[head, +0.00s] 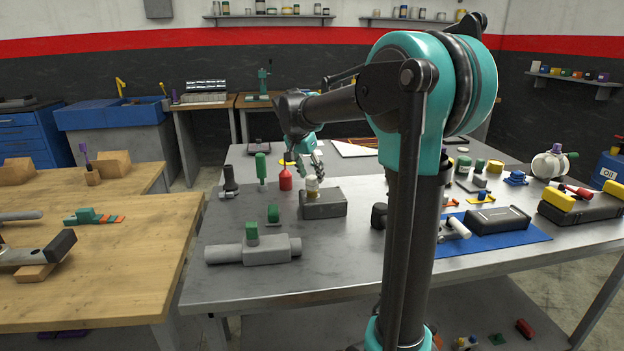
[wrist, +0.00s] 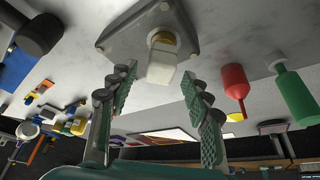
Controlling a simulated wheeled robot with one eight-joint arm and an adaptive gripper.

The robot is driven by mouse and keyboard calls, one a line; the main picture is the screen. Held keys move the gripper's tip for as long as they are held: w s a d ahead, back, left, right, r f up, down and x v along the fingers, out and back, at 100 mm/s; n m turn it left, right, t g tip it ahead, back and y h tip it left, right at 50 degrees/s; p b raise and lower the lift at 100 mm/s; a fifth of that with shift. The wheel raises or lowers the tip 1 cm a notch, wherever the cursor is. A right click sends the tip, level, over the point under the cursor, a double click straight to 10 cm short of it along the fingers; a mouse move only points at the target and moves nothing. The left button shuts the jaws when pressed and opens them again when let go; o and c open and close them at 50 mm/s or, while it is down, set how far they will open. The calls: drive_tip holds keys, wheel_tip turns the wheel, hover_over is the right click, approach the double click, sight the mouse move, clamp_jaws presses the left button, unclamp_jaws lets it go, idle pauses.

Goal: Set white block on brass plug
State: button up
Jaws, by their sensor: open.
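The white block (wrist: 162,63) sits on the brass plug (wrist: 163,38), which rises from the top of a dark grey housing (wrist: 150,18). In the head view the white block (head: 312,182) shows small and pale above the brass plug (head: 312,194) on the grey housing (head: 324,205). My gripper (wrist: 158,76) is open, with one ridged finger on each side of the block's line and clear gaps to it. In the head view my gripper (head: 310,162) is just above the block. The contact between block and plug is partly hidden by the block.
A red bottle (head: 285,180) and a green-handled tool (head: 261,168) stand left of the housing. A grey pipe fitting with a green top (head: 253,248) lies in front. A blue mat (head: 500,240) with a dark case lies to the right. The table's front middle is clear.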

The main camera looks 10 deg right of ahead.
drive_tip(key=v, duration=0.9)
drive_tip(key=shift+r, duration=0.25)
drive_tip(key=shift+s, duration=0.1)
